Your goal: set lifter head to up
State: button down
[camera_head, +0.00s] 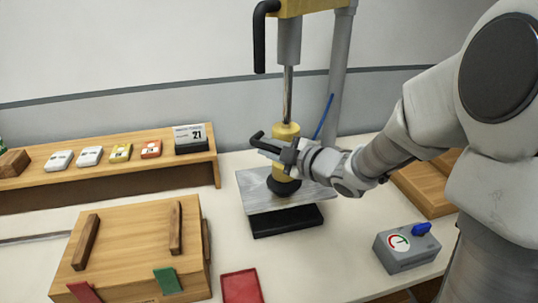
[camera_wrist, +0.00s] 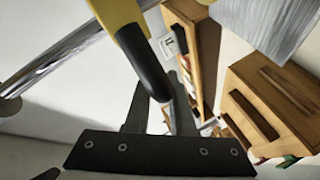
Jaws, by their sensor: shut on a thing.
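The lifter stands at the back of the table, with a bright vertical rod (camera_head: 288,95) below a grey cylinder. Its yellow lifter head (camera_head: 285,135) is low on the rod. The black cup (camera_head: 285,187) under it appears to rest on a silver plate (camera_head: 254,190). A black handle (camera_head: 257,137) sticks out to the left of the head. My gripper (camera_head: 275,148) is shut on this handle, in front of the head. In the wrist view the handle (camera_wrist: 148,68) runs from the yellow head (camera_wrist: 116,12) down between my dark fingers (camera_wrist: 155,112).
A second black handle (camera_head: 259,40) hangs from the lifter's yellow top. A wooden box (camera_head: 135,245) stands front left, and a shelf (camera_head: 110,176) with small cases and a calendar behind it. A grey switch box (camera_head: 407,250) stands right. A red tray (camera_head: 242,287) lies in front.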

notch_tip(320, 180, up, 8)
jog(key=p, duration=0.4)
jog(key=shift+f, duration=0.2)
jog(key=c, duration=0.8)
grip_release()
jog(key=shift+f, duration=0.1)
jog(key=shift+o, duration=0.2)
jog(key=p+v, duration=0.3)
jog(key=v, duration=1.4)
jog(key=shift+d+p, duration=0.25)
jog(key=shift+p, duration=0.1)
